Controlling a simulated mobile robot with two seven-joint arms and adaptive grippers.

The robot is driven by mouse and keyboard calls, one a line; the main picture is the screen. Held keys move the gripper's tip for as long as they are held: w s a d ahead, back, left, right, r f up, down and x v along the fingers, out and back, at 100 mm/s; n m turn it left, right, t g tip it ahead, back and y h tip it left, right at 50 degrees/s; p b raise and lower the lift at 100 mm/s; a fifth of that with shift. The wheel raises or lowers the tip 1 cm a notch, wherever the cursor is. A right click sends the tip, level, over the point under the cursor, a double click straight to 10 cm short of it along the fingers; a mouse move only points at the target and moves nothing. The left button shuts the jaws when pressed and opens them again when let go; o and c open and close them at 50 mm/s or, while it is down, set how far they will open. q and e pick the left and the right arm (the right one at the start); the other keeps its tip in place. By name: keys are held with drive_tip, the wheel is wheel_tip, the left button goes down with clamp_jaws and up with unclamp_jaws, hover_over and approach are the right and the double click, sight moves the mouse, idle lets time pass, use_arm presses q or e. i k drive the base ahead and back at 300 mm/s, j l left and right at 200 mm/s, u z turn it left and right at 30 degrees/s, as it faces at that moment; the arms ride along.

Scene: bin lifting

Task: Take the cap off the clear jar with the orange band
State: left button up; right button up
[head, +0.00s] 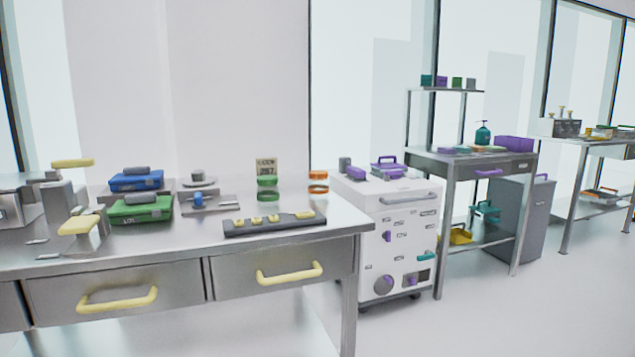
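The clear jar with the orange band (318,182) stands upright on the steel table (330,215), near its back right corner. It shows orange at its top and around its lower part, with a clear stretch between. It is too small to tell the cap's edge from the jar. A similar clear jar with green parts (267,187) stands to its left, in front of a small sign (266,166). Neither of my grippers is in view.
A dark rack with yellow pieces (275,224) lies in front of the jars. Green (140,209) and blue (136,181) cases sit further left. Yellow drawer handles (289,273) stick out from the table's front. A white cart (388,235) stands right of the table. Floor at right is clear.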

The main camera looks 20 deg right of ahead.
sight(319, 189)
drive_tip(key=i+l, duration=0.25)
drive_tip(key=i+l+u, duration=0.1)
drive_tip(key=i+l, duration=0.15)
drive_tip(key=l, duration=0.25)
drive_tip(key=i+l, duration=0.25)
drive_tip(key=i+l+u, duration=0.1)
drive_tip(key=i+l, duration=0.15)
drive_tip(key=l, duration=0.25)
